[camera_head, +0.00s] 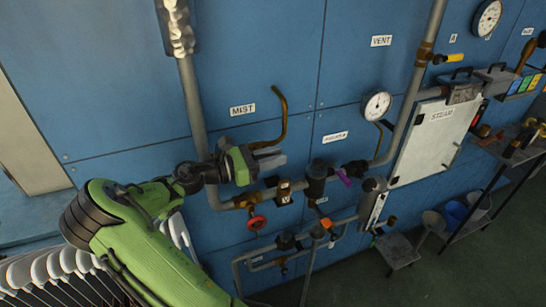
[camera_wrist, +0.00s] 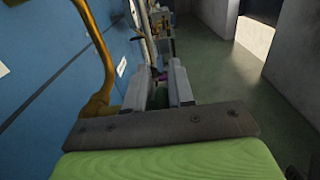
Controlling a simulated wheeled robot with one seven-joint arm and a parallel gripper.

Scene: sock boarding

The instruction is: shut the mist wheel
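A small red handwheel (camera_head: 257,223) sits on the lower pipe run, below the white MIST label (camera_head: 242,110); which position it is turned to cannot be told. My gripper (camera_head: 278,157) is in front of the blue wall, above the red wheel and below the MIST label, apart from both. In the wrist view, its two grey fingers (camera_wrist: 170,83) point along the wall with a gap between them and nothing held. The red wheel does not show clearly in the wrist view.
A bent brass pipe (camera_head: 284,115) rises close behind my gripper and stands left of it in the wrist view (camera_wrist: 103,65). Right are a dial gauge (camera_head: 377,105), a purple lever (camera_head: 344,178) and a white STEAM panel (camera_head: 432,140). A rack of pale boards (camera_head: 60,265) stands lower left.

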